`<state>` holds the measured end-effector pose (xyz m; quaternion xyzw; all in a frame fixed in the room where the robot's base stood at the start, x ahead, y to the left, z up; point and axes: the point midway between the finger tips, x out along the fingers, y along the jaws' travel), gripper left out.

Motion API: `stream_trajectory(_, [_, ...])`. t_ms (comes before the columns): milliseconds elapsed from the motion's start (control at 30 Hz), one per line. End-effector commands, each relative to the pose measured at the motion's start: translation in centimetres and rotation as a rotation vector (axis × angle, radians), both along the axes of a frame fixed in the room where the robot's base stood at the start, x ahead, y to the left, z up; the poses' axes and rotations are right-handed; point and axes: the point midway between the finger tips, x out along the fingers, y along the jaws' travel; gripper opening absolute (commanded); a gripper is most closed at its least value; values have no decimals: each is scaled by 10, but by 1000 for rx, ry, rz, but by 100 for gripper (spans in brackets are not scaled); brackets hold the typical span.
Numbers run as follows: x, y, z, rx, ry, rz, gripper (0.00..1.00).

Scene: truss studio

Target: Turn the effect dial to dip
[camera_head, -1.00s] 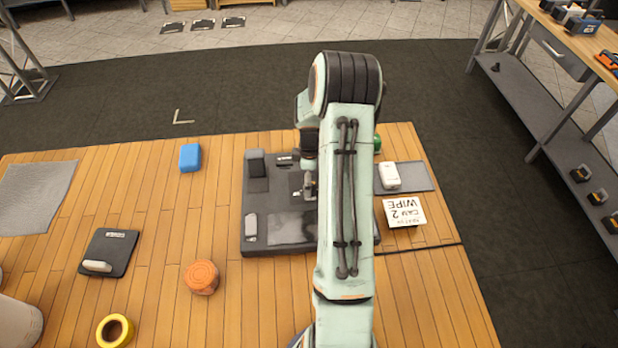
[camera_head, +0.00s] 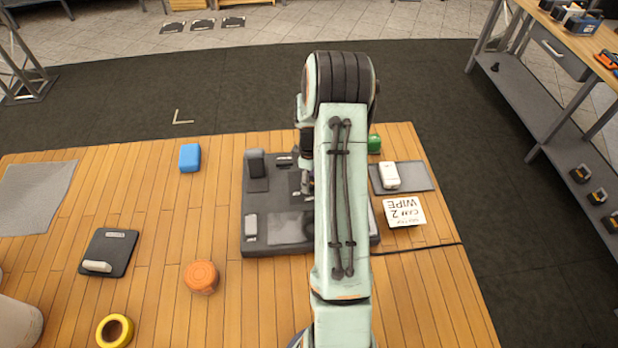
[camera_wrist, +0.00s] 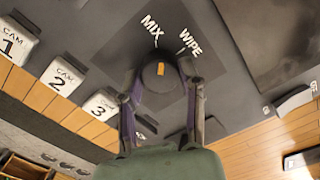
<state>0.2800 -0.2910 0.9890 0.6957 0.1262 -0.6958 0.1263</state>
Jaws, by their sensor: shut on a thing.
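In the wrist view the effect dial (camera_wrist: 157,88) is a dark round knob with an orange mark near its top edge. The mark points up, roughly between the white words MIX (camera_wrist: 151,25) and WIPE (camera_wrist: 189,42) on the panel. No dip label is visible. My gripper (camera_wrist: 162,73) is shut on the dial, one finger on each side. In the head view the dark switcher console (camera_head: 270,246) lies on the wooden table, and my arm covers its right part and the dial. A little of my gripper (camera_head: 307,183) shows left of the arm.
White CAM 1, CAM 2 (camera_wrist: 62,77) and CAM 3 buttons line one console edge. A note reading WIPE (camera_head: 404,211) and a white device on a grey mat (camera_head: 418,178) lie right of the console.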

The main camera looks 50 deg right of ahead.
Motion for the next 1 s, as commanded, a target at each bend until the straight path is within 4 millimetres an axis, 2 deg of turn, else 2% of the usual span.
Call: stream_trajectory(1000, [0, 0, -1, -1, -1, -959, 2])
